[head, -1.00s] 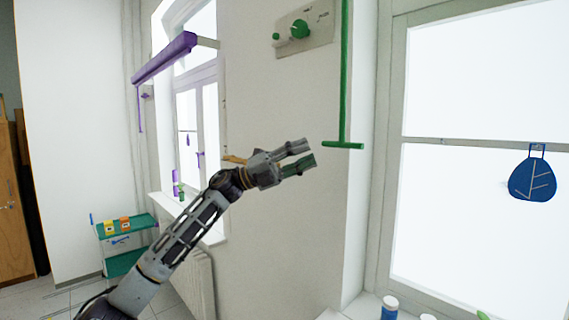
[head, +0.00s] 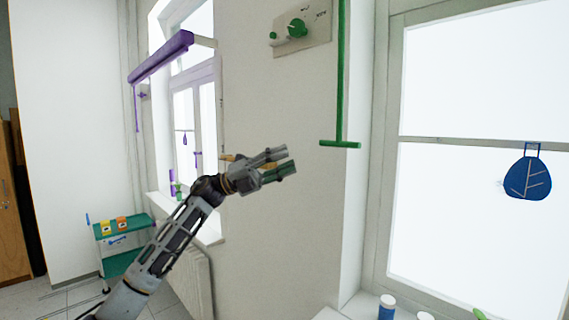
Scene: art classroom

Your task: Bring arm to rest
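My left gripper (head: 279,165) is raised in front of the pale wall between the two windows. My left arm comes up from the lower left. My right gripper is not in view.
A green-shelved cart (head: 122,228) stands at the lower left. A purple roller blind (head: 161,57) juts from the far window. A panel with green knobs (head: 301,29) is on the wall.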

